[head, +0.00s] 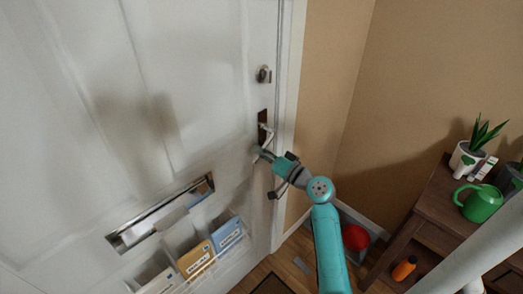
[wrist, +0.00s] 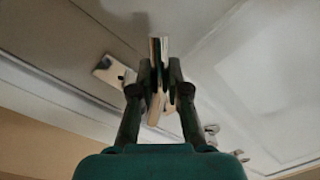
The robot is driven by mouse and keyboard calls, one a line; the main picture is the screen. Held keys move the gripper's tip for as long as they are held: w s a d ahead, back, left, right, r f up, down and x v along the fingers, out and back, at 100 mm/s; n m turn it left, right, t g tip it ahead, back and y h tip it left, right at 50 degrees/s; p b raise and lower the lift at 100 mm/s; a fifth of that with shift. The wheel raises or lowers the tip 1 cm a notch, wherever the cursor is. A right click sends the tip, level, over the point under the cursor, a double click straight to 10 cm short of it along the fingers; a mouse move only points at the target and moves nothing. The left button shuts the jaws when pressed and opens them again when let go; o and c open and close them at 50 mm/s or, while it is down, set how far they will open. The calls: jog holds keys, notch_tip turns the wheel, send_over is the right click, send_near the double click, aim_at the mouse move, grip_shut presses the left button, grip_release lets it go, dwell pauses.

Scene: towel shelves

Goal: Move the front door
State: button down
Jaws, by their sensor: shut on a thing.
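The white front door (head: 75,90) fills the left of the head view and looks closed against its frame. It also shows in the wrist view (wrist: 270,75). Its metal lever handle (head: 266,131) sits on a dark plate near the right edge, below a round lock (head: 264,74). My gripper (head: 262,155) is at this handle. In the wrist view my gripper (wrist: 159,88) has its fingers closed on both sides of the shiny handle bar (wrist: 154,112). The fingers partly hide the handle.
A letter slot (head: 160,212) and a clear holder with envelopes (head: 196,258) are on the door's lower part. At right, a dark wooden table (head: 425,205) bears potted plants and a green watering can (head: 481,203). A red object (head: 355,237) and an orange bottle (head: 403,268) are low beside it.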

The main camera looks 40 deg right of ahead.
jog(key=shift+s+r, duration=0.1)
jog(key=shift+r, duration=0.1)
jog(key=s+a+m+h, duration=0.1)
jog(key=s+h, duration=0.1)
jog(key=s, duration=0.7)
jog(key=shift+h, duration=0.3)
jog(key=c, duration=1.1)
grip_release()
jog(key=shift+c, duration=0.2)
jog(key=shift+f, duration=0.1)
